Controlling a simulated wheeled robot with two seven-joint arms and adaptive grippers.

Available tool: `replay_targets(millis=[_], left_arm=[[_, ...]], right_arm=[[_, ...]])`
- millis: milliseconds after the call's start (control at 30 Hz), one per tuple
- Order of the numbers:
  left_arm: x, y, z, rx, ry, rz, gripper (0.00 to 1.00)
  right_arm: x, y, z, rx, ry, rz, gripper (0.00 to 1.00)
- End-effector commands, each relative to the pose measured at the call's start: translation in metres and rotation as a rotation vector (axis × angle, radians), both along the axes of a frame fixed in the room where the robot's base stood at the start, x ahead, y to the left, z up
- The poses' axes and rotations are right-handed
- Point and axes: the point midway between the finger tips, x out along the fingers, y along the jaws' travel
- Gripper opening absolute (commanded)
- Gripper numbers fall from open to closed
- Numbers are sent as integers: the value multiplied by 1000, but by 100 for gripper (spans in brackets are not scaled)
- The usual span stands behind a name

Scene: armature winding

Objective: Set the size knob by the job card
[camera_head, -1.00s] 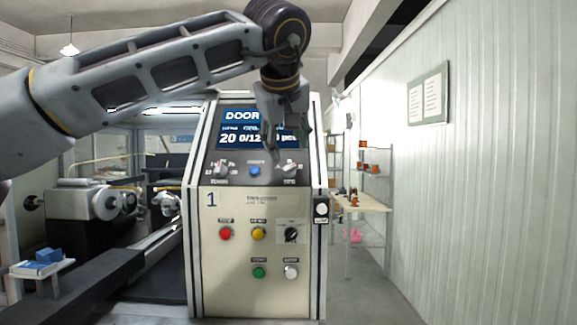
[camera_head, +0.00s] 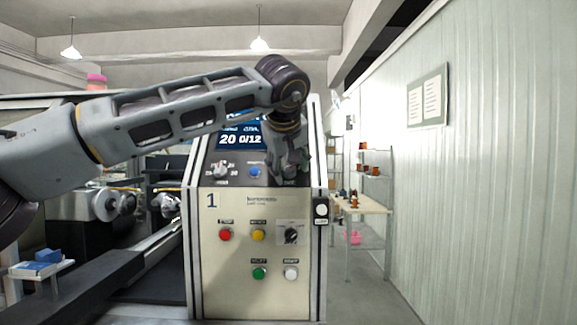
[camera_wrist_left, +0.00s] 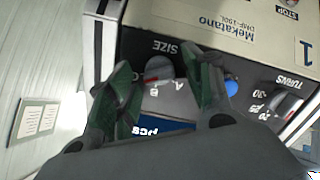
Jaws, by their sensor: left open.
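The size knob (camera_wrist_left: 158,70) is a grey knob with a reddish mark, under the word SIZE on the dark panel in the left wrist view. Letters show beside it, but I cannot tell its setting. My left gripper (camera_wrist_left: 157,62) is open, with one green-tipped finger on each side of the knob; I cannot tell whether they touch it. In the head view my left gripper (camera_head: 290,172) covers the size knob and part of the display (camera_head: 240,138), which reads "20 0/12". My right gripper is not in view.
The turns knob (camera_head: 221,170) and a blue button (camera_head: 254,172) sit left of the gripper. Red, yellow, green and white buttons and a black rotary switch (camera_head: 291,235) are below. A board with two sheets (camera_head: 428,95) hangs on the right wall, too small to read.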

Motion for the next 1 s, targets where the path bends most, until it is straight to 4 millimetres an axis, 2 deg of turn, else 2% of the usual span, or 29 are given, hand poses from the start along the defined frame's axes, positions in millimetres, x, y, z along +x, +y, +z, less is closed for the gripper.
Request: replay_targets(millis=[100, 433, 1000], left_arm=[[0, 0, 0, 0, 0, 0, 49], [0, 0, 0, 0, 0, 0, 6], [-1, 1, 0, -90, 1, 64, 6]], right_arm=[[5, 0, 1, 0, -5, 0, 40], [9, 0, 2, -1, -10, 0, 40], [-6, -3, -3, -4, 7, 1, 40]])
